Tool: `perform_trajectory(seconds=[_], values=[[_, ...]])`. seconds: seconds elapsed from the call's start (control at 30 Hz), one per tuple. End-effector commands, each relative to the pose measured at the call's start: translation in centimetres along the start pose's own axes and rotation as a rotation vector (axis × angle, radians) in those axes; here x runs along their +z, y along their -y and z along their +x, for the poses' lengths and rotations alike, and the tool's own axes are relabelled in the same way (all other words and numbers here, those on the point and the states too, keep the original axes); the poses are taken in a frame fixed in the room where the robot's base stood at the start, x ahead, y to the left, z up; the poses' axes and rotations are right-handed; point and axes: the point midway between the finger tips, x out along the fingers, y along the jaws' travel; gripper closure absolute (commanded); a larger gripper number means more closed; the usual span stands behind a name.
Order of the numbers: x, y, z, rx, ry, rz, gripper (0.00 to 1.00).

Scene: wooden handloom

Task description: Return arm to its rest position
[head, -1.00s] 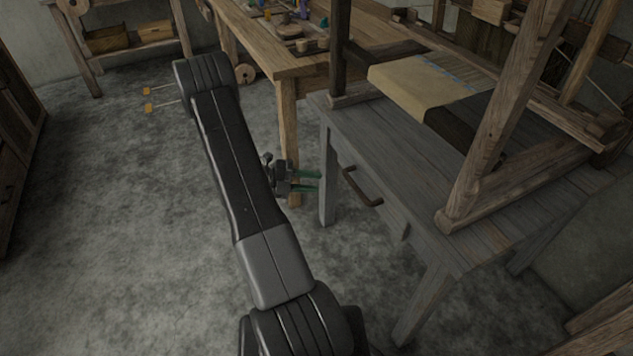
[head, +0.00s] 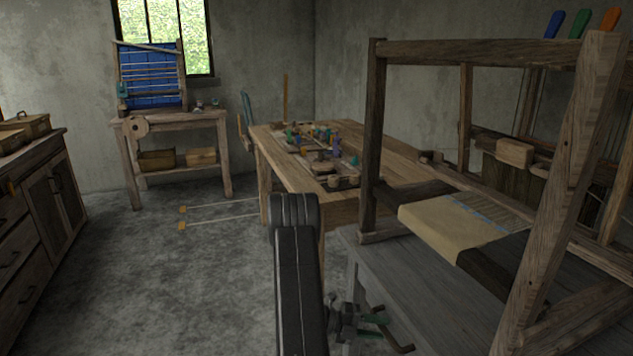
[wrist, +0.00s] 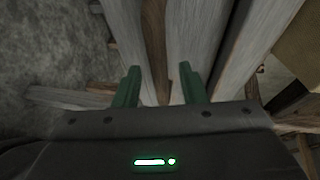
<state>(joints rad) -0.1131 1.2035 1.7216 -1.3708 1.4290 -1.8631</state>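My gripper (head: 377,328) has two green fingers and shows low in the head view, beside the front of the grey loom table (head: 440,290). Grey and brown wooden beams (wrist: 196,50) lie beyond the fingers. My black arm stands nearly upright in the bottom middle of the head view.
The wooden loom frame (head: 375,140) with tan cloth (head: 450,225) stands on the grey table at right. A wooden workbench (head: 390,165) with small tools is behind my arm. A side table (head: 180,120) with a blue loom stands at back left.

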Motion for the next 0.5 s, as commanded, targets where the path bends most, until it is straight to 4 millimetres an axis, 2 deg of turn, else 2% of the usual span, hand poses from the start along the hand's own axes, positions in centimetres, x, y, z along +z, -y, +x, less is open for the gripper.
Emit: perform_trajectory(seconds=[0.1,0.23,0.3,0.5], values=[[0.0,-0.1,1.7,0.0,-0.003,0.001,0.62],[0.0,-0.1,2.8,0.001,-0.001,0.001,0.62],[-0.1,-0.2,2.1,0.0,0.003,0.001,0.62],[-0.3,-0.2,1.8,0.0,0.002,0.0,0.62]])
